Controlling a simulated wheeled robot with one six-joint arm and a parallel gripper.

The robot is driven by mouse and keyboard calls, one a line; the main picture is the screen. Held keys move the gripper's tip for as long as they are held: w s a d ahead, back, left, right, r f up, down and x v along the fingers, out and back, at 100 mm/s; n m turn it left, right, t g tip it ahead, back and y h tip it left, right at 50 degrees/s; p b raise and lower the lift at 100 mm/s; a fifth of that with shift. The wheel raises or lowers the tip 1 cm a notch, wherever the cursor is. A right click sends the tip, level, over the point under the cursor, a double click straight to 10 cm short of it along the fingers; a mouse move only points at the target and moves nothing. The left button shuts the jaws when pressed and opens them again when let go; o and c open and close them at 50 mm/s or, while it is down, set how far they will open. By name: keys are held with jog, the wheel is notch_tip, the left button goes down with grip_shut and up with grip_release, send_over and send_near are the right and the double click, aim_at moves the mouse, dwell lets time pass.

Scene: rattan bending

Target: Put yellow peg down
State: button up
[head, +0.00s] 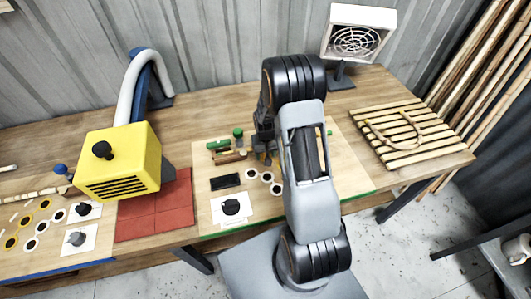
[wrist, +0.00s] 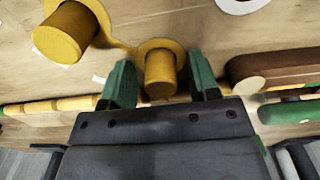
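In the wrist view a yellow peg (wrist: 160,78) stands between the two green fingers of my gripper (wrist: 161,84). A yellow ring (wrist: 152,46) surrounds the peg's far end at the board. My gripper is open around the peg, with a small gap showing on each side. A second yellow peg (wrist: 62,36) stands to the left, outside the fingers, with yellow around its base. In the head view my gripper (head: 263,152) is low over the pale board (head: 345,165), partly hidden by my arm. I cannot make out the yellow pegs there.
A brown piece (wrist: 275,72) and a green piece (wrist: 290,111) lie right of the gripper. A jointed cane (wrist: 60,103) lies left. White rings (head: 265,177), a black tray (head: 225,181) and a black knob (head: 231,206) are nearby. A yellow machine (head: 120,160) stands left; a slatted rack (head: 408,135) lies right.

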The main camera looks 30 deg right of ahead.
jog(key=shift+r, duration=0.1)
notch_tip(320, 180, up, 16)
jog(key=s+a+t+b, duration=0.1)
jog(key=s+a+b, duration=0.1)
jog(key=s+a+r+n+t, duration=0.1)
jog(key=s+a+r, duration=0.2)
jog(key=s, duration=0.4)
jog(key=s+a+r+n+t, duration=0.1)
jog(key=s+a+r+t, duration=0.1)
jog(key=s+a+r, duration=0.2)
jog(key=s+r, duration=0.2)
jog(key=s, duration=0.1)
jog(key=shift+a+t, duration=0.2)
jog(key=shift+t, duration=0.1)
jog(key=shift+r, duration=0.1)
jog(key=shift+c, duration=0.2)
dwell(0.5)
